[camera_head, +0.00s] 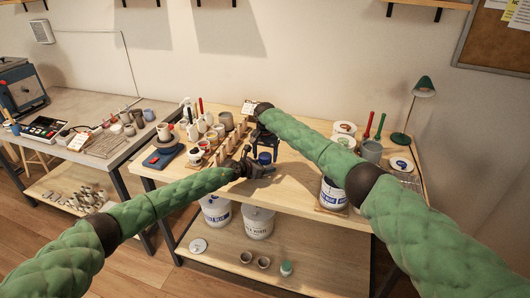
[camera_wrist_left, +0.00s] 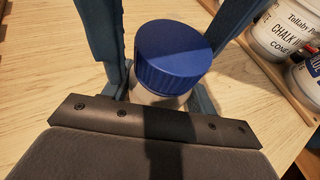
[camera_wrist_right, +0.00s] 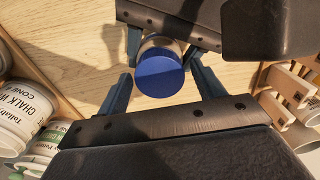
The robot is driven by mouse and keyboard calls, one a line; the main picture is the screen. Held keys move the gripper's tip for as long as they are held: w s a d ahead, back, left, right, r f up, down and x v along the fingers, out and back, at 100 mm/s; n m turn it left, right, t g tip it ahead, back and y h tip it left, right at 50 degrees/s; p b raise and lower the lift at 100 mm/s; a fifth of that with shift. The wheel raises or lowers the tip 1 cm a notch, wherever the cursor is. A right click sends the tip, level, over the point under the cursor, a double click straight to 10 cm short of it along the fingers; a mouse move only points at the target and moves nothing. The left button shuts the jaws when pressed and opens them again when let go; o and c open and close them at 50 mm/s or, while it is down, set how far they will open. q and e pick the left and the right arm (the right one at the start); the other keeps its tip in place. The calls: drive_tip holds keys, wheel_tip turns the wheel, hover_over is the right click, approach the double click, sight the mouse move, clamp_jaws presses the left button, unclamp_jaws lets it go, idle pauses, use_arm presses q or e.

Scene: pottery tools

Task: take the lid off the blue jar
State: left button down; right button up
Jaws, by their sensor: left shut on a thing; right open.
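The jar has a ribbed blue lid (camera_wrist_left: 175,50) and a pale body (camera_wrist_left: 145,98), mostly hidden below the lid. It stands upright on the wooden table; in the head view its blue lid (camera_head: 265,158) shows between my grippers. My left gripper (camera_head: 249,166) reaches in low from the left and is shut on the jar's body, under the lid. My right gripper (camera_head: 266,142) is above the jar. In the right wrist view, its open fingers (camera_wrist_right: 162,85) stand on either side of the lid (camera_wrist_right: 160,76), with gaps visible. The lid sits on the jar.
Wooden stamps and small bottles crowd the table left of the jar. White glaze buckets (camera_head: 333,194) stand to the right, with a green lamp (camera_head: 424,88) behind. A blue-grey case (camera_head: 163,157) lies at the table's left. Bare wood (camera_head: 300,178) surrounds the jar's front right.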

drive_tip(key=c, duration=1)
drive_tip(key=shift+n, duration=1.6)
drive_tip(key=o, duration=1.1)
